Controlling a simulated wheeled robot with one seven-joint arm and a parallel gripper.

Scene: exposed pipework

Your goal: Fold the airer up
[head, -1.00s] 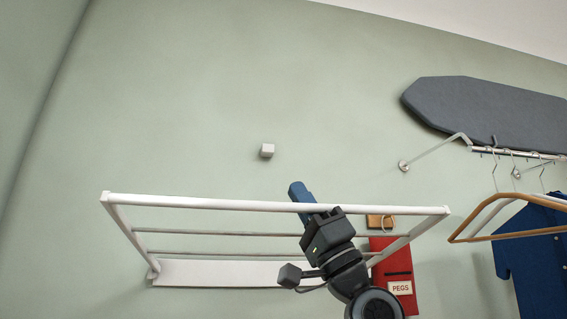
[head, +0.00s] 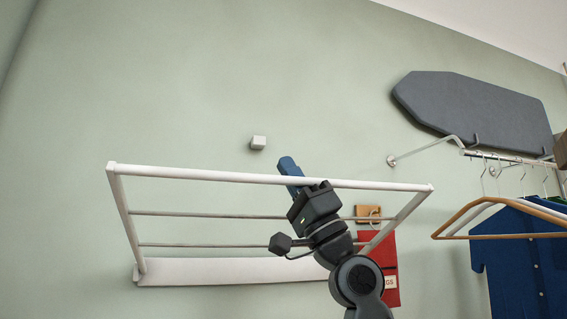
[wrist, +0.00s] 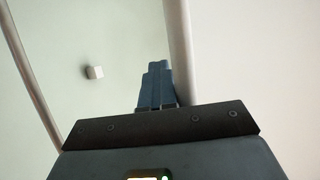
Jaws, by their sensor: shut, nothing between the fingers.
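The airer is a white wall-mounted rack. In the head view its front bar (head: 222,175) is raised, with several thinner rails behind it and a white back plate (head: 225,271) on the wall below. It stands tilted out from the wall, partly folded. My gripper (head: 287,164) is shut and empty, its blue fingers crossing the front bar right of its middle and pointing up. In the wrist view the fingers (wrist: 157,84) lie close along the bar (wrist: 181,50); I cannot tell whether they touch. A small white block (head: 258,142) is on the wall above the bar.
A red peg bag (head: 390,265) hangs from a wooden hook plate (head: 366,212) behind the airer's right end. At right are hangers (head: 470,220), a blue shirt (head: 520,255) and a grey ironing board (head: 470,105). The wall above and left is clear.

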